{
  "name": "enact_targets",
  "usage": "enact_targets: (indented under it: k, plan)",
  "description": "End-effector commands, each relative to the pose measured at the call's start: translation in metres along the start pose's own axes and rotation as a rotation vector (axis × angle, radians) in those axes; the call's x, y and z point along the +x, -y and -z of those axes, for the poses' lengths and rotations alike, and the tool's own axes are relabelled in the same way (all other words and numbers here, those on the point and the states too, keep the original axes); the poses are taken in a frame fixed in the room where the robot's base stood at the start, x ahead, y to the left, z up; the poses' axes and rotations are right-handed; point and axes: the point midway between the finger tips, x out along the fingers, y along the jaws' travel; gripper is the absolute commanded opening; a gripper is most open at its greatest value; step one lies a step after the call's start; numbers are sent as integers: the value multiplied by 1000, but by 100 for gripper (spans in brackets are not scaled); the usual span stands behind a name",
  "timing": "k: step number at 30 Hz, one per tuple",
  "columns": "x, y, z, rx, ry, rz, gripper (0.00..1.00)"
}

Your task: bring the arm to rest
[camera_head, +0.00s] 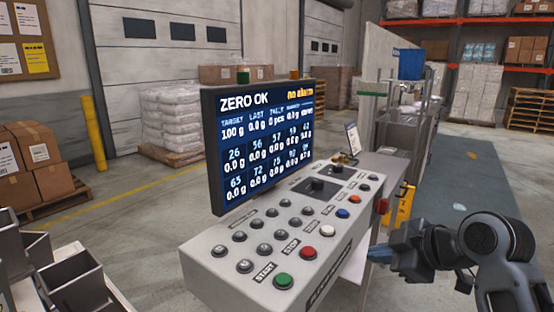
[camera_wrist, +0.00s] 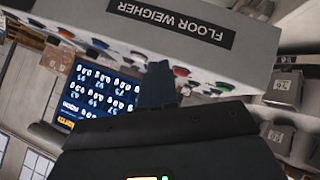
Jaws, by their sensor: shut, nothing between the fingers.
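My gripper (camera_head: 379,254) is at the lower right in the head view, at the end of my dark arm, beside the right edge of the control console (camera_head: 232,262). Its blue fingers are together with nothing between them. In the wrist view my gripper (camera_wrist: 160,72) points up the picture at the console, which appears upside down with a "FLOOR WEIGHER" label (camera_wrist: 176,23). I cannot tell the exact gap between fingers and console.
The console carries several buttons, including a green one (camera_head: 283,281), and a screen (camera_head: 262,135) reading "ZERO OK" and "no alarm". Grey metal bins (camera_head: 75,280) stand at the lower left. Boxes (camera_head: 40,165) and white sacks (camera_head: 172,115) stand on pallets behind. Open floor lies at right.

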Motion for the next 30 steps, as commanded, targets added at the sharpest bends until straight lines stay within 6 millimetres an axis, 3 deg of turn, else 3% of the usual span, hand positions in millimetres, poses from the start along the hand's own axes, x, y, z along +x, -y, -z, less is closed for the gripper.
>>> enact_targets:
  k: [8, 16, 23, 30]
  plan:
    - [19, 60, -22, 190, -24, -76, 0]
    - [18, 149, -56, 455, -42, -212, 0]
    - [-12, 220, -84, 638, -47, -333, 0]
    - [-67, 285, -105, 774, -58, -455, 0]
